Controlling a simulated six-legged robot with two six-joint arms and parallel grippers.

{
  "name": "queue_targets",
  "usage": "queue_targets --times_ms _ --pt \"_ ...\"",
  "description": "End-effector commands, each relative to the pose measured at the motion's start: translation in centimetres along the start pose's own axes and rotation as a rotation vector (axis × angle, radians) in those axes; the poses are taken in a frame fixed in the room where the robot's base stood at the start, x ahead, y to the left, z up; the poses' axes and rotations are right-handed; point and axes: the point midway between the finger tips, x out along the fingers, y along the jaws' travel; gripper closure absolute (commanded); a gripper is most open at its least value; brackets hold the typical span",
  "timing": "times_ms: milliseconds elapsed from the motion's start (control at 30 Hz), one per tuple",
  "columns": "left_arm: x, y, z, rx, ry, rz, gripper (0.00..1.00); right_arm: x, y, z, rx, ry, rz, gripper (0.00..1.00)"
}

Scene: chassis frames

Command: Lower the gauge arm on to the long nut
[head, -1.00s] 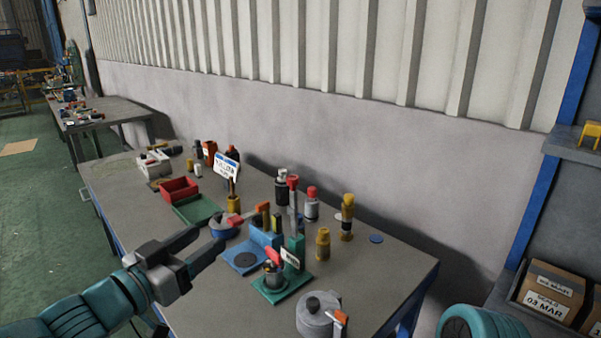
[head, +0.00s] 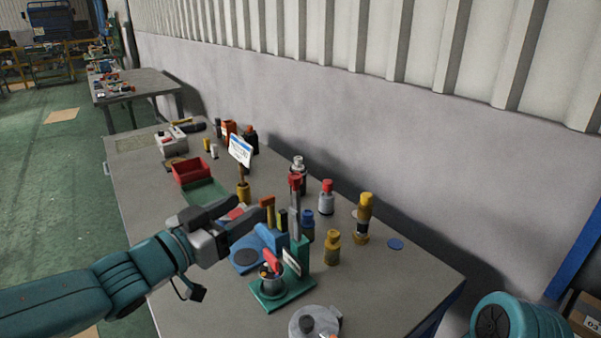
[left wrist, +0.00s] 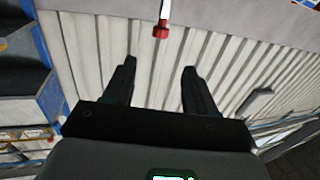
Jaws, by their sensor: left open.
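A green stand (head: 301,255) rises from a green base plate (head: 274,302). A grey arm with a red knob (head: 295,181) points upright above it; I take this for the gauge arm. A small grey holder (head: 272,287) sits on the base plate; I cannot make out the long nut in it. My left gripper (head: 248,208) is open and empty, to the left of the red knob and apart from it in the picture. In the left wrist view a red knob (left wrist: 160,31) on a grey rod shows beyond the open fingers (left wrist: 158,75), not between them. My right gripper is not in view.
A blue fixture (head: 267,238) stands just left of the green stand. Brass (head: 332,247) and yellow-capped (head: 363,215) parts and a red-capped bottle (head: 326,198) stand to the right. A round grey object (head: 312,322) is in front. A red bin (head: 191,170) lies farther back.

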Motion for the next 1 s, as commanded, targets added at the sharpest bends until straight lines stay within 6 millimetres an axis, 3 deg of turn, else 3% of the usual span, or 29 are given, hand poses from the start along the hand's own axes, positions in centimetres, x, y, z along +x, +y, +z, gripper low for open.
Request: queue_targets --times_ms 167,600,800,1000 --pt "2.5 0.1 0.0 -0.002 -0.001 0.004 0.44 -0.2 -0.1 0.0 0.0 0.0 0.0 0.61" --pt "12.6 -0.1 -0.1 -0.001 -0.001 0.002 0.44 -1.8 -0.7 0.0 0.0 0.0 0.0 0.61" --pt "15.1 -0.2 -0.1 0.001 -0.001 0.001 0.44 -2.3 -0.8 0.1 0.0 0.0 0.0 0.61" --pt "15.8 -0.1 0.0 0.0 0.0 0.0 0.44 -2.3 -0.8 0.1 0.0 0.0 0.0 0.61"
